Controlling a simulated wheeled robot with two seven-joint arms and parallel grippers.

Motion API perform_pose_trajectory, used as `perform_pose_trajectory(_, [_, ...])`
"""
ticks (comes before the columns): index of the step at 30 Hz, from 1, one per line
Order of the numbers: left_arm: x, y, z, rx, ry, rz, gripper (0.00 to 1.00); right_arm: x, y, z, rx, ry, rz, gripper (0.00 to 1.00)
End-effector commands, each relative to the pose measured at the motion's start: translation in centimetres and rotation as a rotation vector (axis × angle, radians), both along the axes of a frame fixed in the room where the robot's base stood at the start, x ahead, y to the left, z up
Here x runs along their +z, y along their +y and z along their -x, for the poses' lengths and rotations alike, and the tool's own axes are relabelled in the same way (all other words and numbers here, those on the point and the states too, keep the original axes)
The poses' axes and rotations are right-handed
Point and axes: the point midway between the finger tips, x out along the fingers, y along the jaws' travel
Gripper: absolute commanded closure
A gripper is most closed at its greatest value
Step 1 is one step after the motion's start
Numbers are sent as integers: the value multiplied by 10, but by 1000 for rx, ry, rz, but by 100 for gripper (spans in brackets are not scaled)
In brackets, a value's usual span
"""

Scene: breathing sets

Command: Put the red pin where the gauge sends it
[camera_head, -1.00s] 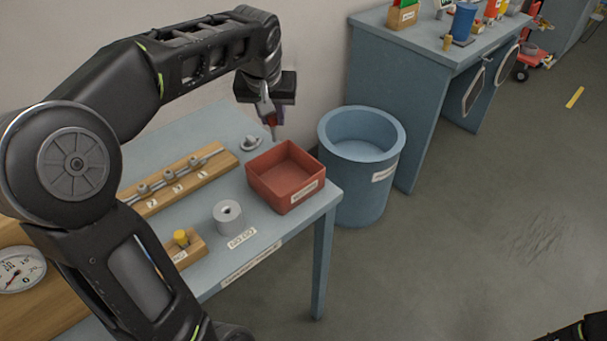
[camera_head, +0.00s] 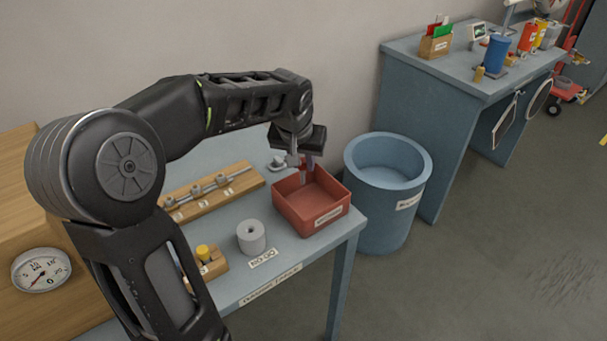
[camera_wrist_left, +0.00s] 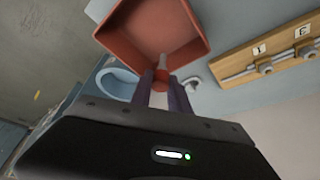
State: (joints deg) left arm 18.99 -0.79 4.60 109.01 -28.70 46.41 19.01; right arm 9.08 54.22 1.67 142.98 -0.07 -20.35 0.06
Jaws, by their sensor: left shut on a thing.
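My left gripper (camera_head: 305,163) is shut on the red pin, over the open red bin (camera_head: 331,217) at the table's right end. In the left wrist view the red pin (camera_wrist_left: 161,75) shows between the fingers, with a grey end pointing toward the bin floor (camera_wrist_left: 152,30). I cannot tell whether the tip touches the bin. The round white gauge (camera_head: 41,270) is on a wooden box at the left. Its needle points to the lower left; its markings are too small to read surely. My right gripper is not in view.
A grey cylinder with a hole (camera_head: 251,238) stands left of the red bin. A wooden rack with metal fittings (camera_head: 212,190) lies behind it. A small wooden block holds a yellow-topped piece (camera_head: 203,252). A blue round bin (camera_head: 388,205) stands beside the table; a cluttered blue bench (camera_head: 450,80) is beyond.

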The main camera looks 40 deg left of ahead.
Motion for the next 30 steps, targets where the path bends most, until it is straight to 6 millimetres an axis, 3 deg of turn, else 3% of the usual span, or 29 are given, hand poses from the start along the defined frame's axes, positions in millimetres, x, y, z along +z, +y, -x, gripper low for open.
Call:
perform_pose_trajectory(9, [-3, 0, 0, 0, 1, 0, 100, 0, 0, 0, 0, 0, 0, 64])
perform_pose_trajectory(18, [-37, 0, 1, 0, 2, 2, 100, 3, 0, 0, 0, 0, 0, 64])
perform_pose_trajectory(30, [-43, 0, 0, 0, 0, 1, 100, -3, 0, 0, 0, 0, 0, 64])
